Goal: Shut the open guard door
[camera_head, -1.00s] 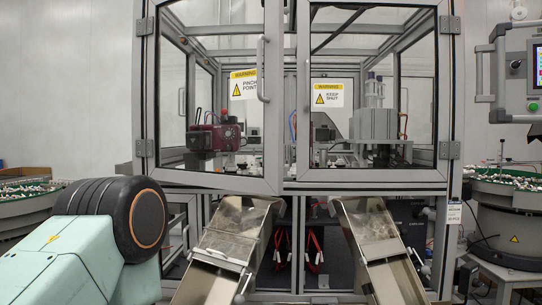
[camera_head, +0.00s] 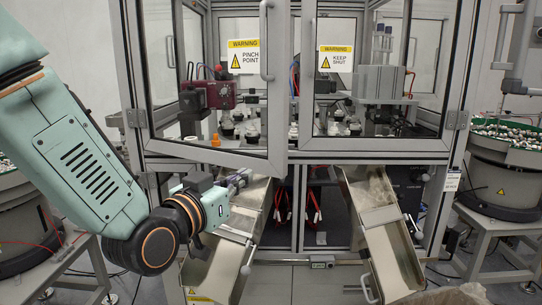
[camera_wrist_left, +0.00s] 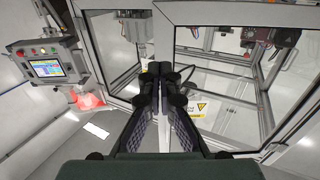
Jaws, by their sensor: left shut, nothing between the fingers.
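The left guard door (camera_head: 207,153) is a grey-framed glass panel with a "PINCH POINT" warning sign (camera_head: 243,56) and a bar handle (camera_head: 266,40). It is hinged at its left and stands ajar, its free right edge swung out toward me. The right guard door (camera_head: 375,146), with a "KEEP SHUT" sign (camera_head: 336,59), looks shut. My left gripper (camera_head: 243,177) is shut and empty, just below the left door's lower rail. In the left wrist view its closed fingers (camera_wrist_left: 163,72) point toward the framed glass; I cannot tell whether they touch it. My right gripper is out of view.
Two metal chutes (camera_head: 215,270) (camera_head: 397,268) slope out below the doors. Bowl feeders (camera_head: 505,157) stand on both sides. A control panel (camera_wrist_left: 47,68) shows in the left wrist view.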

